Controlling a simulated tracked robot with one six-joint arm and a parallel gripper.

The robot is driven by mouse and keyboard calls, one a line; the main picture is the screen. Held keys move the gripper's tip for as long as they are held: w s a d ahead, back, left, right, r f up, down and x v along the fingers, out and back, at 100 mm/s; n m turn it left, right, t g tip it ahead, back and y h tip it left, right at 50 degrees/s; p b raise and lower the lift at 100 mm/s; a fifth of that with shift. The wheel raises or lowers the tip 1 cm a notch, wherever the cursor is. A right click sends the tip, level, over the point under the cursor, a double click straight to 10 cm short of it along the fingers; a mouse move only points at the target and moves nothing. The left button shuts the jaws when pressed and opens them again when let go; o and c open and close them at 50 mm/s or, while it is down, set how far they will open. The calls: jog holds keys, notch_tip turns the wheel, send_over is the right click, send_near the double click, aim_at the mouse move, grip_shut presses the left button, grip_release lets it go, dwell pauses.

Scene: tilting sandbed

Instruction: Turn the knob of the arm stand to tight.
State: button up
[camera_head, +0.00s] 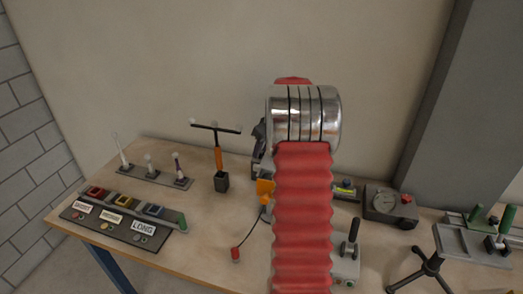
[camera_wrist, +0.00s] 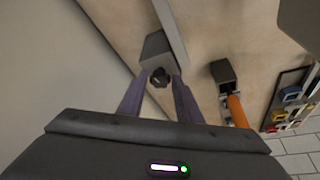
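In the wrist view, a grey block (camera_wrist: 157,46) with a grey bar rising from it looks like the arm stand. A dark lobed knob (camera_wrist: 160,78) sits on its near face. My gripper (camera_wrist: 160,75) has its two fingers spread, with one fingertip on each side of the knob. A gap seems to show between fingers and knob, but I cannot tell whether they touch. I cannot read any tight mark. In the head view, my red ribbed arm and metal wrist hide the gripper, the knob and most of the stand.
An orange-handled T-bar (camera_head: 218,155) stands in a dark block left of my arm; its handle also shows in the wrist view (camera_wrist: 237,112). A labelled tray (camera_head: 118,229) lies at left. A grey device (camera_head: 390,206) and black tripod (camera_head: 430,266) stand at right. The wall is close behind.

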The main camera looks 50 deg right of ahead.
jog(key=c, duration=0.7)
jog(key=shift+o, duration=0.2)
jog(key=shift+m, duration=0.3)
jog(key=shift+a+m+g+h, duration=0.15)
jog(key=shift+m+h, duration=0.25)
jog(key=shift+m, duration=0.55)
jog(key=shift+a+m+g+h, duration=0.1)
jog(key=shift+m+g+h, duration=0.25)
jog(key=shift+m, duration=0.6)
jog(key=shift+d, duration=0.1)
jog(key=o, duration=1.1)
jog(key=shift+w, duration=0.1)
jog(key=shift+c, duration=0.2)
jog(key=shift+r, duration=0.1)
jog(key=v, duration=1.3)
jog(key=shift+s+a, duration=0.25)
jog(key=shift+s, duration=0.1)
